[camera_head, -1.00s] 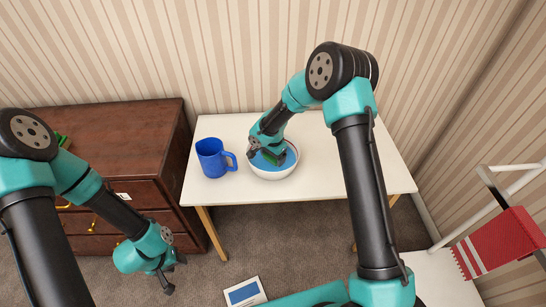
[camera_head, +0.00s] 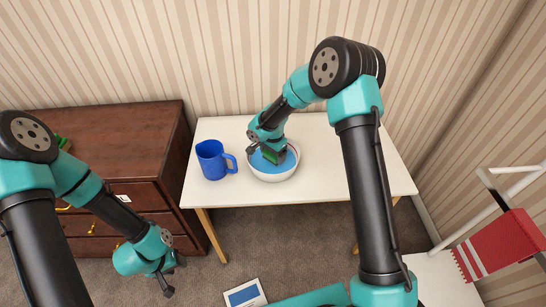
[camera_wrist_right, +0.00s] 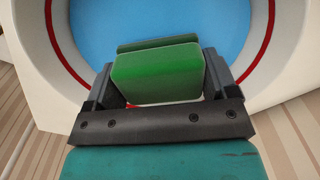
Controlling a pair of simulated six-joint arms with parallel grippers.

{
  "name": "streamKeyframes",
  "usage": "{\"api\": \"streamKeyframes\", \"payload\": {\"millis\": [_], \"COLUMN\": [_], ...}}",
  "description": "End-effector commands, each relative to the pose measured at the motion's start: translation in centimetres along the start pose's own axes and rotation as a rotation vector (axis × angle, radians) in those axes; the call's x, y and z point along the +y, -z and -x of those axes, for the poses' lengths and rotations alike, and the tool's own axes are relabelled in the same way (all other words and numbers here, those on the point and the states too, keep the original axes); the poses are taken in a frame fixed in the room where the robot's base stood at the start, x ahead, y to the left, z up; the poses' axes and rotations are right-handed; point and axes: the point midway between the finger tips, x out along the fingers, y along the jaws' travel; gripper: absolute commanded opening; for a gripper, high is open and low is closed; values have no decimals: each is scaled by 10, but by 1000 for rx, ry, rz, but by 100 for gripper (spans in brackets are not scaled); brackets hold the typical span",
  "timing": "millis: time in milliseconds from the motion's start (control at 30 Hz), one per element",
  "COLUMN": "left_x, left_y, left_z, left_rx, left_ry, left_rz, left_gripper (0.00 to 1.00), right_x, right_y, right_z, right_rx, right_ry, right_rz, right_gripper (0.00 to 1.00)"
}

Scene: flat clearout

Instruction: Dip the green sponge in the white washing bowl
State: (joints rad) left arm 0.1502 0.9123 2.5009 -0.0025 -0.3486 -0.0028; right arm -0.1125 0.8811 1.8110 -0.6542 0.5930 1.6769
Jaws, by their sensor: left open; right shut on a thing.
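The white washing bowl (camera_head: 274,177) stands on the white table, holding blue water (camera_head: 286,160). My right gripper (camera_head: 267,153) reaches down into the bowl and is shut on the green sponge (camera_head: 271,156). In the right wrist view the sponge (camera_wrist_right: 158,75) sits between the two fingers (camera_wrist_right: 160,85), over the blue water (camera_wrist_right: 95,25). A darker green band shows just beyond it. I cannot tell whether the sponge's lower side touches the water. My left gripper (camera_head: 172,276) is open and empty, low over the floor in front of the dresser.
A blue mug (camera_head: 211,160) stands left of the bowl on the table (camera_head: 340,175). The table right of the bowl is bare. A brown dresser (camera_head: 110,135) is at left. A red cloth (camera_head: 497,246) hangs on a white rack at right. A framed panel (camera_head: 245,295) lies below.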

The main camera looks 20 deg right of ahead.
Motion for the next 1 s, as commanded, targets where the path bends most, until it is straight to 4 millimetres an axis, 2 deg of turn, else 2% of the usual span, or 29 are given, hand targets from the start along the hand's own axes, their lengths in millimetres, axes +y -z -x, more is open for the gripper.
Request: {"api": "streamKeyframes", "payload": {"millis": [567, 1000], "left_x": [0, 0], "left_y": [0, 0], "left_z": [0, 0], "left_rx": [0, 0], "left_ry": [0, 0], "left_rz": [0, 0], "left_gripper": [43, 43], "right_x": [0, 0], "right_y": [0, 0], "right_z": [36, 38], "right_rx": [1, 0], "right_ry": [2, 1], "right_rz": [0, 0], "right_gripper": [60, 60]}}
